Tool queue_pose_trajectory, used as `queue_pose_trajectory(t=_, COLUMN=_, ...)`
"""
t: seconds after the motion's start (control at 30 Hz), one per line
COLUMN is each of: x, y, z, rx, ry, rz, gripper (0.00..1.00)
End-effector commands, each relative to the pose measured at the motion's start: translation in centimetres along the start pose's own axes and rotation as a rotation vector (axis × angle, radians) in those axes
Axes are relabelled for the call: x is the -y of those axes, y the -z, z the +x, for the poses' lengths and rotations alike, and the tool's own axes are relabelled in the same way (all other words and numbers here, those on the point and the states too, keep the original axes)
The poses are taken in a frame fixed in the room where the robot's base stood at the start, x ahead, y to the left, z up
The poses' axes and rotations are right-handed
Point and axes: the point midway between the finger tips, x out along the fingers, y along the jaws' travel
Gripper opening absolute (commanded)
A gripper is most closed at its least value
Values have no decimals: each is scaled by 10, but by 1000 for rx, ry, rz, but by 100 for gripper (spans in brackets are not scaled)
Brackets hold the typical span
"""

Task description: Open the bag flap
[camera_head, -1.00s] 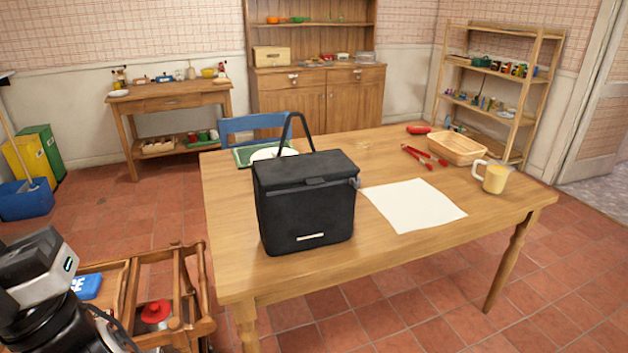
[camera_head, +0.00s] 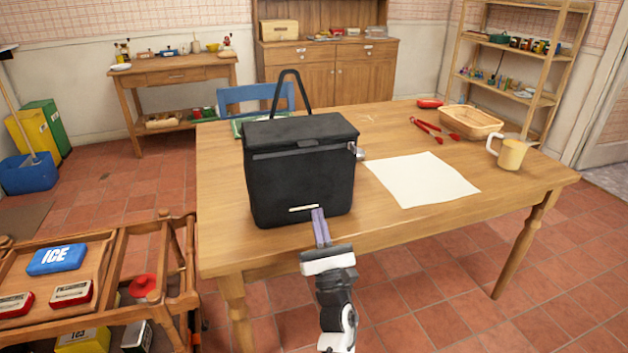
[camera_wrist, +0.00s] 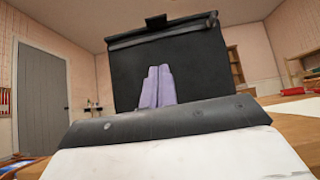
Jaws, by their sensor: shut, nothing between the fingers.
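The black bag (camera_head: 298,180) stands upright on the wooden table. Its flap (camera_head: 300,131) lies closed over the top, and its handle loop (camera_head: 290,95) stands up behind. A pale label strip (camera_head: 303,208) is low on the front face. My gripper (camera_head: 317,213) is shut and empty, in front of the lower front of the bag near the label. I cannot tell whether the fingertips touch it. In the wrist view the shut fingers (camera_wrist: 157,72) point at the dark front face (camera_wrist: 200,68), with the flap's edge (camera_wrist: 165,32) above them.
The table (camera_head: 390,225) also holds a white sheet (camera_head: 422,180), red tongs (camera_head: 432,130), a basket (camera_head: 471,122) and a yellow mug (camera_head: 511,154). A wooden cart (camera_head: 115,275) with a blue ice pack (camera_head: 57,258) stands at left. The table's front right is clear.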

Motion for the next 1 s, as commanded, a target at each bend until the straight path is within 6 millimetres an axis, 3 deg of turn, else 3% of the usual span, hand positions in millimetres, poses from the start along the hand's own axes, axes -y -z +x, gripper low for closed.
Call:
queue_pose_trajectory(t=0.53, x=-1, y=-6, z=107, rx=4, ry=-1, rz=3, gripper=0)
queue_pose_trajectory(t=0.7, x=-1, y=-24, z=121, rx=2, ry=-1, rz=3, gripper=0)
queue_pose_trajectory(t=1.0, x=-1, y=-30, z=127, rx=2, ry=0, rz=3, gripper=0)
